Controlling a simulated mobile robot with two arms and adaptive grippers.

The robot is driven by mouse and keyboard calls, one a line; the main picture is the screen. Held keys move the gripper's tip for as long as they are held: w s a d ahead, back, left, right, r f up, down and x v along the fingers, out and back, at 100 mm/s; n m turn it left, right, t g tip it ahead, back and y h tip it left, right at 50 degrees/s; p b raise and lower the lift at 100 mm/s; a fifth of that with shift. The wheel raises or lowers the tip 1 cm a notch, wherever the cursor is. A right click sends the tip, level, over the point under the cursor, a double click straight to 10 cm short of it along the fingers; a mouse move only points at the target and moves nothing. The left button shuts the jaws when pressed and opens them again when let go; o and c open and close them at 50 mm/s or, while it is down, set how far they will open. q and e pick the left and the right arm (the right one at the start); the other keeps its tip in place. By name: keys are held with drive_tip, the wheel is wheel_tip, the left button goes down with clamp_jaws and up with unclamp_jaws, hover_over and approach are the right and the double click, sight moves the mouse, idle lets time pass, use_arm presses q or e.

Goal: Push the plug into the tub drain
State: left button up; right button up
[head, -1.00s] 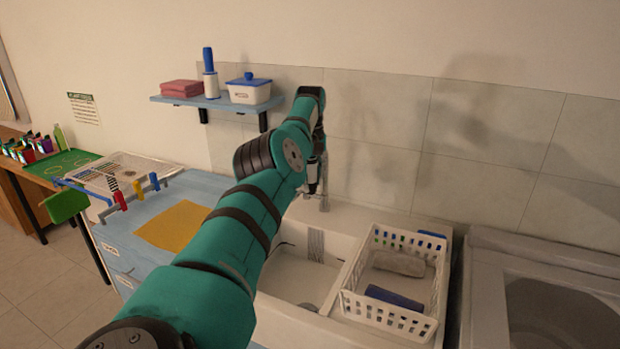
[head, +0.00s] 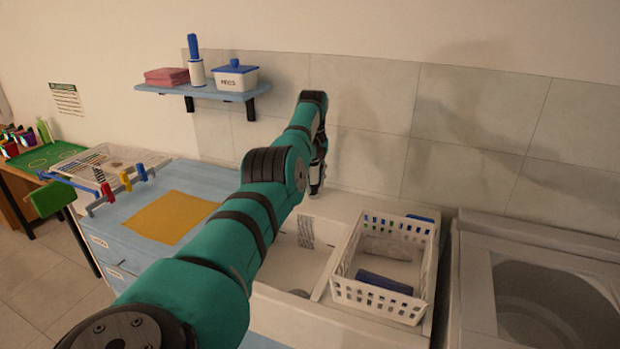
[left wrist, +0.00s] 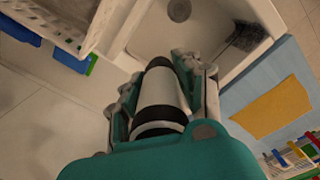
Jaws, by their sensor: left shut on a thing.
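My left gripper (head: 316,182) is over the back rim of the white tub (head: 262,276), near the tiled wall. In the left wrist view the gripper (left wrist: 163,85) is shut on a white cylinder with black ends (left wrist: 160,92), which appears to be the plug. The drain (left wrist: 179,10) is a round grey disc in the tub floor, ahead of the fingers and apart from the held thing. It shows partly in the head view (head: 300,293). The held thing is mostly hidden by the hand in the head view. My right gripper is not in view.
A white basket (head: 338,285) holding a rolled cloth and a blue item stands right of the tub's opening. A grey textured strip (head: 305,233) lies against the tub's inner wall. A blue shelf (head: 222,97) hangs above left. A washer-like tub (head: 475,290) is at right.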

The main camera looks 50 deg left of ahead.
use_arm(q)
drive_tip(key=shift+w+d+f, duration=0.2)
drive_tip(key=shift+w+d, duration=0.05)
drive_tip(key=shift+d, duration=0.05)
